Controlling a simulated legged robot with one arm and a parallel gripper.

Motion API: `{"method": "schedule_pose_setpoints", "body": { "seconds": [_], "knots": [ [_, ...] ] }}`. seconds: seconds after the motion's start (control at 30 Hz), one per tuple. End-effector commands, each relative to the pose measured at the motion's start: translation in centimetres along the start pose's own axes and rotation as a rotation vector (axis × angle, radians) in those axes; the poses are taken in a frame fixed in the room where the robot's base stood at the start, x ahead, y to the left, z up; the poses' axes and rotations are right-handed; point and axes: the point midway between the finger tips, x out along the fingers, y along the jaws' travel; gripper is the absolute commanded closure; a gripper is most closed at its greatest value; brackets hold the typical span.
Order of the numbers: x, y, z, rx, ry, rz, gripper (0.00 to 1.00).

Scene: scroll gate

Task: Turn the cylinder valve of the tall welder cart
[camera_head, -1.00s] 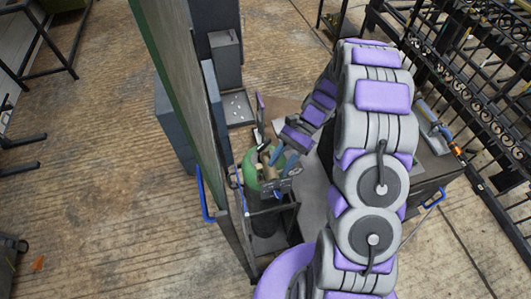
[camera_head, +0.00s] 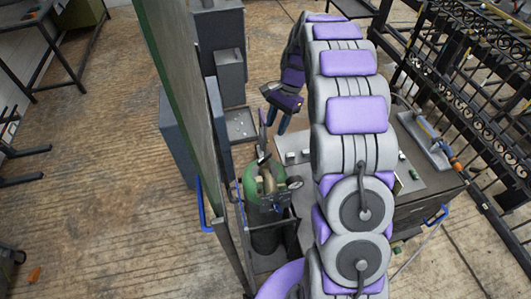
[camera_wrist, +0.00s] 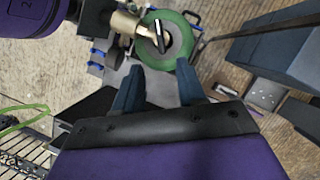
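The gas cylinder (camera_head: 265,222) stands upright in the dark-framed cart (camera_head: 288,222), beside a tall flat panel. Its green shoulder carries a brass-coloured valve (camera_head: 268,180) with a gauge and a dark upright part beside it. In the wrist view the green shoulder (camera_wrist: 184,60) shows as a ring beyond the fingers, with the brass fitting (camera_wrist: 126,23) at its upper left. My gripper (camera_head: 281,125) is empty, above and behind the valve, apart from it. In the wrist view its two blue-grey fingers (camera_wrist: 158,82) stand apart with a gap between them.
Black ornate gates (camera_head: 470,100) line the far right. Floor at left is open.

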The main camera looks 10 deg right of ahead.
Motion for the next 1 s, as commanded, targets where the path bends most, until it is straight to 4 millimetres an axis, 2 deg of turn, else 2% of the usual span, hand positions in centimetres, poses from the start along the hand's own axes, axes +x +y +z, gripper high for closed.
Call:
{"method": "schedule_pose_setpoints", "body": {
  "seconds": [0.3,0.5,0.7,1.0],
  "knots": [
    [6.5,0.1,0.1,0.0,-0.003,0.003,0.6],
    [9.8,0.0,0.1,-0.001,0.0,0.002,0.6],
    [11.8,0.1,0.1,-0.001,-0.002,0.001,0.6],
    [12.3,0.0,0.1,-0.001,0.0,0.0,0.6]
  ]
}}
